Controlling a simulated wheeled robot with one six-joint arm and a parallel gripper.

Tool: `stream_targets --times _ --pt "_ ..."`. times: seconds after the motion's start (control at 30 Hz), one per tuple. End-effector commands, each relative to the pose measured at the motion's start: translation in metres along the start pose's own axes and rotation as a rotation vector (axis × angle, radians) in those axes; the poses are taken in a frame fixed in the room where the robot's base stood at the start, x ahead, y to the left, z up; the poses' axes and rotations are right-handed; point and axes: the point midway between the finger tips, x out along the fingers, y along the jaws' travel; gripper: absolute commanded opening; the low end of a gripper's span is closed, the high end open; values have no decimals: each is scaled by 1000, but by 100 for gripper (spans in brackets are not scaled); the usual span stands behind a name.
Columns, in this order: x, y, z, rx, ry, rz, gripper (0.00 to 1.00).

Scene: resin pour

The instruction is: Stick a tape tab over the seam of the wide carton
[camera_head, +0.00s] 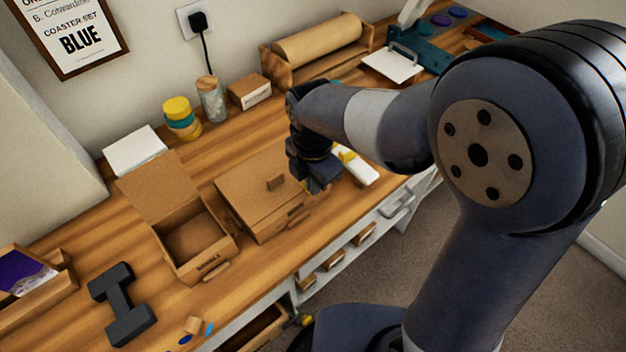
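A closed brown carton (262,197), the wider of two, sits mid-table with its lid down. I cannot make out a tape tab.
An open, empty-looking carton (195,240) stands to the left, its flap raised. A dark dumbbell-shaped weight (122,303) lies at the front left. Yellow and teal stacked rolls (181,118), a jar (211,99) and a small box (249,92) line the back. Drawers are below the front edge.

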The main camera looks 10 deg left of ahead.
Motion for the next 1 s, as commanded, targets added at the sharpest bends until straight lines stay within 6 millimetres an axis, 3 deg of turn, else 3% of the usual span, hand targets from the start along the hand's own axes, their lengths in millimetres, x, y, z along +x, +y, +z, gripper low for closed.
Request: stream_targets --times 0.43,0.73,1.0 --pt "2 0 0 0 0 -1 0" --pt "2 0 0 0 0 0 27" --pt "0 0 0 0 0 0 28"
